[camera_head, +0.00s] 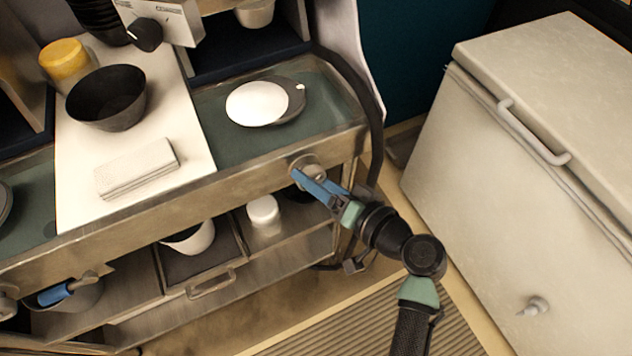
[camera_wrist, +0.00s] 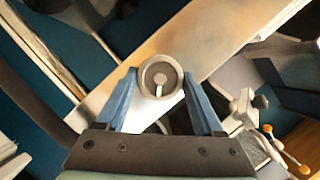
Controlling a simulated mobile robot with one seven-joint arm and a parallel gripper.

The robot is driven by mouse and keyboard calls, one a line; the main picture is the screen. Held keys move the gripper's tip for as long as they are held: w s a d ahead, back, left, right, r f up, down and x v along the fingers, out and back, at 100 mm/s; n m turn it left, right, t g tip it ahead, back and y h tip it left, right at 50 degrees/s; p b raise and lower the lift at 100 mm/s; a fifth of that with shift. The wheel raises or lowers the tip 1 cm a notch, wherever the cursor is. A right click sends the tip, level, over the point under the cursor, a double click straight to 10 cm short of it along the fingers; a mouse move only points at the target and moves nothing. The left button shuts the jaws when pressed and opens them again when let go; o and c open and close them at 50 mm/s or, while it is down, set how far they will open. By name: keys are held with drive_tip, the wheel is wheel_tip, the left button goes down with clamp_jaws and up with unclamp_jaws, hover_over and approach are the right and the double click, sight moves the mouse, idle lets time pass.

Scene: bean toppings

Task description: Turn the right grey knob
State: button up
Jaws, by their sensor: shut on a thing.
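The right grey knob (camera_head: 307,164) is a round metal dial on the front panel of the counter, below the dark pan. It also shows in the wrist view (camera_wrist: 160,76), where a pale pointer mark runs from its centre down toward the gripper. My gripper (camera_head: 300,177) reaches the knob from the front right. In the wrist view its two blue fingers (camera_wrist: 158,82) stand on either side of the knob's lower half, shut on it. The fingertips hide part of the knob in the head view.
A dark pan with a white round top (camera_head: 257,103) sits on the counter above the knob. A black bowl (camera_head: 106,97) and a grey block (camera_head: 137,168) lie on the white board. A large pale chest (camera_head: 530,130) stands to the right. Shelves with pots lie below.

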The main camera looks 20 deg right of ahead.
drive_tip(key=m+t+y+b, duration=0.1)
drive_tip(key=m, duration=0.1)
drive_tip(key=m+t+y+b, duration=0.1)
drive_tip(key=m, duration=0.2)
drive_tip(key=m+y+b, duration=0.1)
drive_tip(key=m, duration=0.2)
drive_tip(key=shift+d+f+t, duration=0.1)
drive_tip(key=shift+f+t, duration=0.2)
drive_tip(key=shift+t, duration=0.1)
drive_tip(key=shift+m, duration=0.4)
drive_tip(key=o, duration=1.3)
drive_tip(key=shift+o, duration=0.2)
drive_tip(key=b+v, duration=0.2)
drive_tip(key=v, duration=1.1)
